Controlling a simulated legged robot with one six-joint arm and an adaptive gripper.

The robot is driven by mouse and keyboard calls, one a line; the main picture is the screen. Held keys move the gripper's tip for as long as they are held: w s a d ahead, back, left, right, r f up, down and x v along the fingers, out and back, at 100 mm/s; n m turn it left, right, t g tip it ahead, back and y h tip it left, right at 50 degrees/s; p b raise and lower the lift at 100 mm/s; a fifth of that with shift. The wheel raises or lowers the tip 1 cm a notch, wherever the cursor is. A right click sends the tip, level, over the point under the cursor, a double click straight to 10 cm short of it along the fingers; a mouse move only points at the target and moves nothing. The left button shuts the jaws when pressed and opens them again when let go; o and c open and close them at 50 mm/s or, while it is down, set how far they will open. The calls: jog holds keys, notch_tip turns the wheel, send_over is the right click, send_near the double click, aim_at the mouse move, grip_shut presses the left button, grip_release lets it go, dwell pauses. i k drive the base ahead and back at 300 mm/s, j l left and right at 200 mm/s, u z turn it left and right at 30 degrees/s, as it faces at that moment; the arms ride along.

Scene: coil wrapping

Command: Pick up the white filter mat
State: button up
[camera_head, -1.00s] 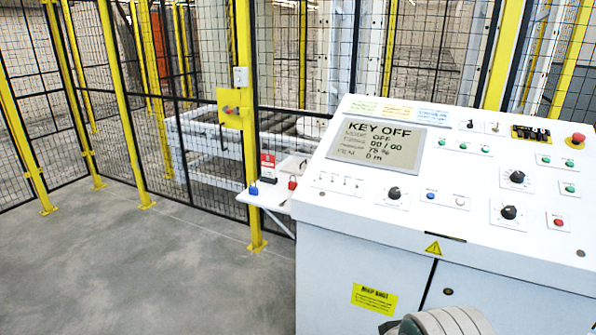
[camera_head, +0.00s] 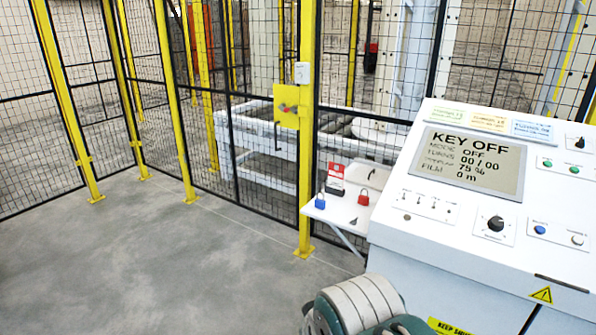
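No white filter mat can be made out in the body camera view. A grey and green rounded part of my own arm (camera_head: 358,305) shows at the bottom edge, right of the middle. My gripper's fingers are not in view.
A white control console (camera_head: 400,240) showing "KEY OFF" fills the right side. A small white shelf (camera_head: 335,212) beside it holds a blue padlock (camera_head: 320,201), a red padlock (camera_head: 363,197) and a red-and-white tag (camera_head: 335,179). Yellow-post mesh fencing (camera_head: 172,100) stands behind. Grey floor (camera_head: 150,270) at left is clear.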

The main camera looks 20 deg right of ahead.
aim_at(374, 179)
jog(key=i+j+u, duration=0.2)
jog(key=i+u, duration=0.65)
jog(key=i, duration=0.15)
jog(key=i+z, duration=0.45)
jog(key=i+j+z, duration=0.1)
jog(key=i+z, duration=0.3)
jog(key=i+l+z, duration=0.15)
jog(key=z, duration=0.25)
jog(key=i+z, duration=0.25)
jog(key=z, duration=0.15)
jog(key=i+z, duration=0.5)
jog(key=z, duration=0.25)
jog(key=i+z, duration=0.25)
jog(key=i, duration=0.2)
jog(key=i+j+z, duration=0.2)
jog(key=i, duration=0.25)
jog(key=l, duration=0.05)
